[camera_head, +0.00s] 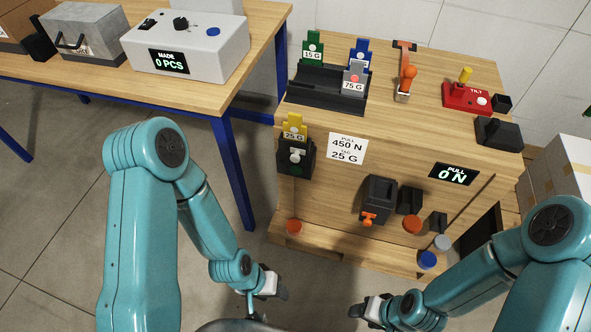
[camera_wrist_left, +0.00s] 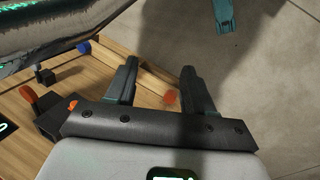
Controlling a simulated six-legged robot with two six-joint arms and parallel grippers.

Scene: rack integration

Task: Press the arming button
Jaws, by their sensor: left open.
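No button carries a readable arming label. Round button-like discs show at the workbench's lower front: an orange one at the left (camera_head: 293,227), an orange one right of centre (camera_head: 411,224), a grey one (camera_head: 442,242) and a blue one (camera_head: 428,260). A red box (camera_head: 467,97) marked TILT, with a yellow lever and a pale round button (camera_head: 482,101), sits on top. My left gripper (camera_head: 281,291) is open and empty, low in front of the bench; its spread fingers (camera_wrist_left: 160,66) show in the left wrist view. My right gripper (camera_head: 356,311) is low at centre; its finger gap is unclear.
A blue-legged table (camera_head: 200,100) at the left bears a white counter box (camera_head: 190,52) reading 0 PCS. The bench front carries a black clamp-like box (camera_head: 380,193) and a display (camera_head: 452,174) reading 0 N. Cardboard boxes (camera_head: 562,165) stand at the right. Floor between arms is clear.

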